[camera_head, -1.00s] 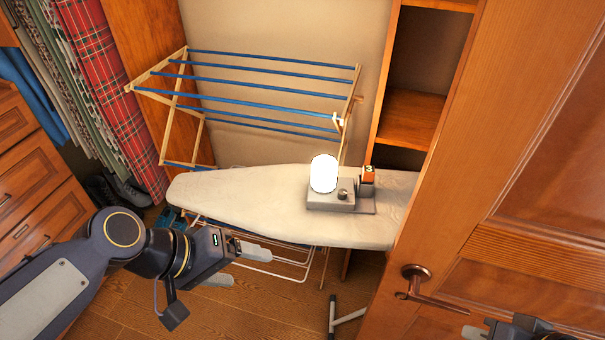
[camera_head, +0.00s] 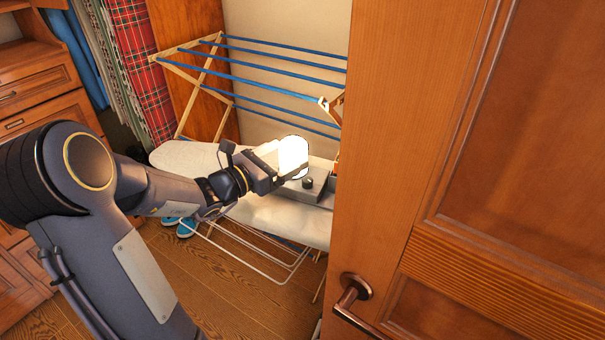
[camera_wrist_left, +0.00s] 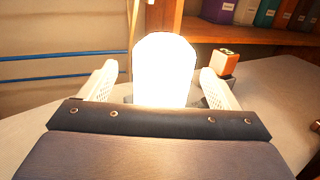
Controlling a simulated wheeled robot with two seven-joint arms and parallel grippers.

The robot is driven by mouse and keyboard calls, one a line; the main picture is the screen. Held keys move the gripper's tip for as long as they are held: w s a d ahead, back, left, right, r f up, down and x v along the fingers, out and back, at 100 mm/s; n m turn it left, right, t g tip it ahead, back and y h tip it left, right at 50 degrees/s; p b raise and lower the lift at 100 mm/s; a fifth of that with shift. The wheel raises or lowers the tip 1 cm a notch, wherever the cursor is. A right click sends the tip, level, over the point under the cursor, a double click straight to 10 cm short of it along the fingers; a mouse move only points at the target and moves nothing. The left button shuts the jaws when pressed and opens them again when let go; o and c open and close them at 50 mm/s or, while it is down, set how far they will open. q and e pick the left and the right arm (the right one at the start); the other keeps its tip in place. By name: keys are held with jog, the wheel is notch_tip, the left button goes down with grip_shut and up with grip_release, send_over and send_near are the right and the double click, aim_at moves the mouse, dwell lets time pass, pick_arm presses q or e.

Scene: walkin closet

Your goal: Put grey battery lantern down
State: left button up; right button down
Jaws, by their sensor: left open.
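The grey battery lantern (camera_head: 294,154) stands upright on the ironing board (camera_head: 185,157), its white globe glowing brightly. Part of its grey base with a dark knob (camera_head: 308,183) shows past my gripper. My left gripper (camera_head: 291,171) is at the globe. In the left wrist view, its two pale fingers stand open, one on each side of the glowing globe (camera_wrist_left: 163,68), with a gap visible on both sides. The lower part of the lantern is mostly hidden there by the gripper body. My right gripper is not in view.
A wooden door (camera_head: 400,150) with a metal handle (camera_head: 352,292) covers the right side and hides the board's right end. A drying rack (camera_head: 262,82) with blue bars stands behind the board. A small orange block (camera_wrist_left: 224,62) sits right of the lantern, before a shelf with binders (camera_wrist_left: 245,12).

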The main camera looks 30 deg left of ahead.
aim_at(311, 170)
pick_arm(q)
jog(key=x, duration=0.4)
jog(key=shift+w+d+f, duration=0.2)
jog(key=shift+w+d, duration=0.1)
jog(key=c, duration=1.2)
jog(key=shift+r, duration=0.15)
jog(key=c, duration=0.3)
